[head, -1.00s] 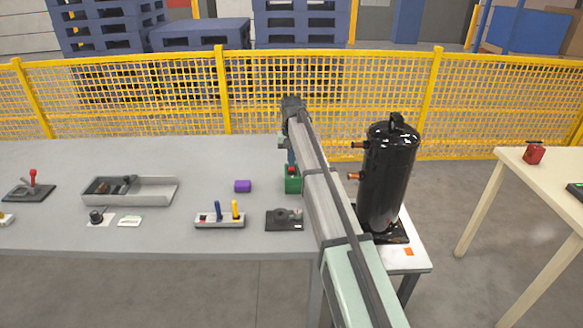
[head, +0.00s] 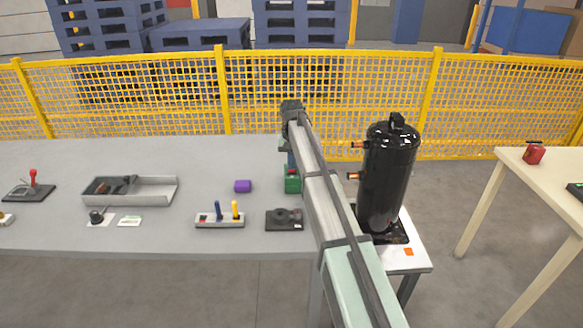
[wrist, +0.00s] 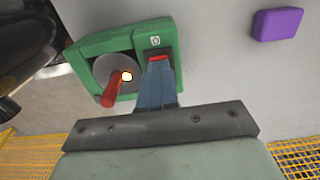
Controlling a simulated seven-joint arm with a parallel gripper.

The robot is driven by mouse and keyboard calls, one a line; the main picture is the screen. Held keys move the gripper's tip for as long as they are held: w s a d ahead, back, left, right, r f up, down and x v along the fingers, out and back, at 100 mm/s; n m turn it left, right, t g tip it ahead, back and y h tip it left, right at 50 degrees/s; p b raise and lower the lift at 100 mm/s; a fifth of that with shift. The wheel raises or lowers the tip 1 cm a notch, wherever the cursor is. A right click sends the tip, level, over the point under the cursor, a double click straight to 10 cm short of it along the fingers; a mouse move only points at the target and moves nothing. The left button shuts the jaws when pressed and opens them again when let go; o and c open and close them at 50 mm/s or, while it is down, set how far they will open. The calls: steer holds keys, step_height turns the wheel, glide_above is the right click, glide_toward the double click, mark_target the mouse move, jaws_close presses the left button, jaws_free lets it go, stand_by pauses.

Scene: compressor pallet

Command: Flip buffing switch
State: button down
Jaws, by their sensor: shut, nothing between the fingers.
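A green switch box (head: 292,185) stands on the grey table, partly behind my arm. The wrist view shows its green housing (wrist: 165,33) with a grey disc, a red lever (wrist: 112,92) and a small glowing spot at the lever's upper end. Beside the disc is a dark panel with a small white mark and a red part (wrist: 158,58). My gripper (wrist: 157,68) is shut and empty, its blue-grey fingertips right at the red part and covering its lower side. I cannot tell whether they touch it. In the head view the fingers (head: 291,162) point down onto the box.
A purple block (head: 243,186) lies left of the box. A two-lever panel (head: 220,220) and a dark device (head: 284,220) sit nearer the front edge. A tall black compressor (head: 388,180) stands close on the right. A grey tray (head: 150,190) is farther left.

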steer(key=shift+r, duration=0.1)
step_height(320, 180, up, 7)
stand_by(1.1)
